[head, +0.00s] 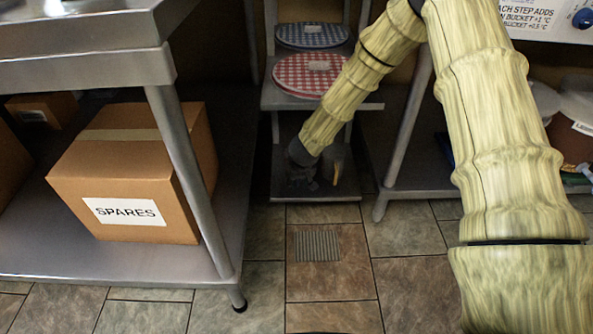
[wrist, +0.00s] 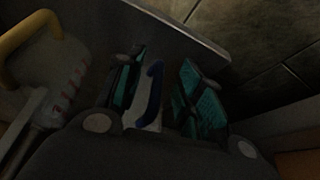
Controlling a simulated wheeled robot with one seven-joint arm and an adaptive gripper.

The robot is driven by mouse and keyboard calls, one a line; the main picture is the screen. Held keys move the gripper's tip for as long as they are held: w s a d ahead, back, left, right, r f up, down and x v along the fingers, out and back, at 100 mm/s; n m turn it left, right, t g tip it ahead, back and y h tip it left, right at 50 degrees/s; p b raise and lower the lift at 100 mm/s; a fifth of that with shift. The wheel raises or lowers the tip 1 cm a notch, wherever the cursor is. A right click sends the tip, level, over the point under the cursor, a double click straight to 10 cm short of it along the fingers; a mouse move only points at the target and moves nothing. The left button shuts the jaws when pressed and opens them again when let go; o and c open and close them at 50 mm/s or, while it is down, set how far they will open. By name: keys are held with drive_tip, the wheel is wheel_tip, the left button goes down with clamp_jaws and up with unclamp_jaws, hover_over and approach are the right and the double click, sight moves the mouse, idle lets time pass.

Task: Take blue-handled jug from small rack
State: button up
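The blue-handled jug shows in the wrist view as a blue handle (wrist: 153,88) with a pale body partly visible below it. My gripper (wrist: 162,88) is open, with its teal-padded fingers on either side of the blue handle. The left finger is close to the handle and a gap shows on the right; contact cannot be told. In the head view my gripper (head: 303,178) is low at the bottom shelf of the small rack (head: 312,196). The blue-handled jug cannot be made out there, behind my gripper and in shadow.
A yellow-handled jug (wrist: 62,90) with red marks stands close left of my gripper in the wrist view. Red-checked (head: 303,75) and blue-checked (head: 310,36) round items lie on the rack's upper shelves. A SPARES box (head: 140,170) is on the left shelf. Floor in front is clear.

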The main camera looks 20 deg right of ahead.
sight(297, 183)
drive_tip(key=shift+b+x, duration=0.55)
drive_tip(key=shift+x, duration=1.15)
drive_tip(key=shift+w+d, duration=0.1)
drive_tip(key=shift+c, duration=0.2)
clamp_jaws()
